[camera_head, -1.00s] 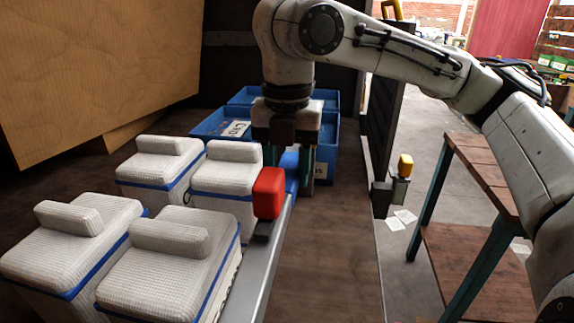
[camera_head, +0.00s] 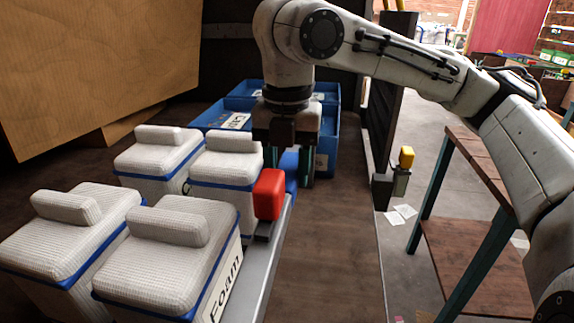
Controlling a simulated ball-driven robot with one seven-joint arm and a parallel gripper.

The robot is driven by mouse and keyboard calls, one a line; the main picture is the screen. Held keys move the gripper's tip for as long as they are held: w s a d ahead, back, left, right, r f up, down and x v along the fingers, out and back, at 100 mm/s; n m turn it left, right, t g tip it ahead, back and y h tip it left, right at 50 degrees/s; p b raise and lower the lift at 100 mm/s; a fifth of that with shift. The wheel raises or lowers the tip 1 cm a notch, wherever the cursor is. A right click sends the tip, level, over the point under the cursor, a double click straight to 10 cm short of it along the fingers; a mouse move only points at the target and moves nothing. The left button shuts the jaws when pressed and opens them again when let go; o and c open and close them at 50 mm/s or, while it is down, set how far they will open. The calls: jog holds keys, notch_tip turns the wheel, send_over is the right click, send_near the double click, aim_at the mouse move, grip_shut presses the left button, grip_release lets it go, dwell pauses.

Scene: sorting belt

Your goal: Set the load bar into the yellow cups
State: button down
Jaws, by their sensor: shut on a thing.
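The load bar (camera_head: 257,283) is a long grey metal bar running from the bottom of the picture toward my gripper. A red block (camera_head: 269,194) and a blue block (camera_head: 290,163) sit at its far end. My gripper (camera_head: 290,178) points down with its fingers on either side of the blue part and is shut on the bar there. The bar's near end is out of the picture. One yellow cup (camera_head: 407,157) stands on a grey post right of the dark wall edge, apart from the bar. I cannot make out a second cup clearly.
White lidded boxes with blue bands (camera_head: 165,252) stand close along the bar's left side. Blue crates (camera_head: 325,140) are behind my gripper. The brown floor (camera_head: 335,250) right of the bar is clear. A wooden-topped bench (camera_head: 480,165) stands at the right.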

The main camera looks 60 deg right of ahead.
jog(key=shift+f+b, duration=0.4)
jog(key=shift+f, duration=0.3)
jog(key=c, duration=0.9)
grip_release()
jog(key=o, duration=0.4)
jog(key=shift+f, duration=0.1)
notch_tip(320, 180, up, 11)
